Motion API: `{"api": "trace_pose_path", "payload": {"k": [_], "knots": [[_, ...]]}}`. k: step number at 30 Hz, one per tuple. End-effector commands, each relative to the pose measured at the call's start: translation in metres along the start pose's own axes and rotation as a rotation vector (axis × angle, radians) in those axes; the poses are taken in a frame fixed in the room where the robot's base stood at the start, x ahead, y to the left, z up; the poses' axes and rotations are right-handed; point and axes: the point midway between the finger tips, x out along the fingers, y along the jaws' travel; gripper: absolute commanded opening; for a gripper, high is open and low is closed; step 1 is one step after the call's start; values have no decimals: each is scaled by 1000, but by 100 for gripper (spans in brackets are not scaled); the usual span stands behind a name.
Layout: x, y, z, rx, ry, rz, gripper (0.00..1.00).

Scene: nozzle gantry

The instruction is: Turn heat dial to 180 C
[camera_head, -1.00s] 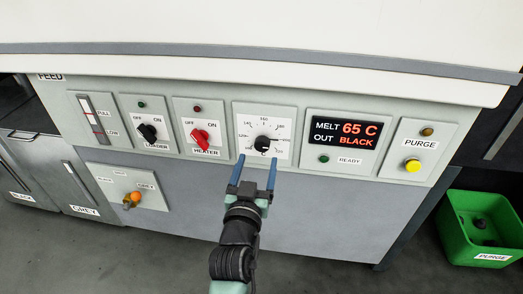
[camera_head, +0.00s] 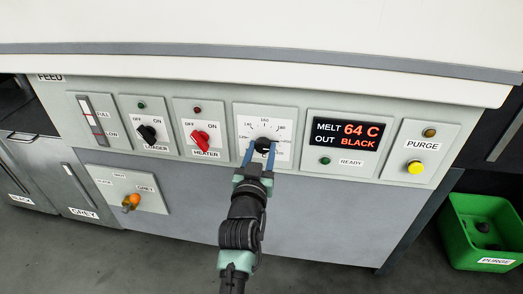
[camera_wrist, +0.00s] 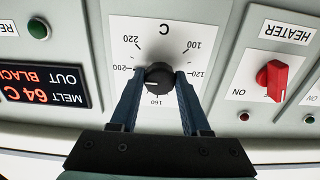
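The heat dial is a black round knob (camera_head: 263,145) on a white square plate (camera_head: 244,112) with a temperature scale. The knob also shows in the wrist view (camera_wrist: 158,76), upside down, with 160 below it, 200 at left and 120 at right. A pale mark shows low on the knob, but I cannot read its exact setting. The 140 and 180 labels are hidden there by my fingers. My gripper (camera_wrist: 160,82) has one blue finger on each side of the knob. The fingers look open around it; contact is not clear.
The display (camera_head: 345,133) reads MELT 64 C, OUT BLACK. The red heater switch (camera_head: 200,139) and black loader switch (camera_head: 148,133) are left of the dial. The yellow purge button (camera_head: 415,167) is right. A green bin (camera_head: 459,243) stands on the floor at right.

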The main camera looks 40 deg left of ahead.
Motion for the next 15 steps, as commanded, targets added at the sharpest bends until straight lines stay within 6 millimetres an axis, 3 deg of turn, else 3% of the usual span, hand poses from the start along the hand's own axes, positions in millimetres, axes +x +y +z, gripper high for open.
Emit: {"api": "trace_pose_path", "payload": {"k": [1,6,15], "knots": [[0,0,0,0,0,0,30],[0,0,0,0,0,0,0],[0,0,0,-26,-1,0,0]]}}
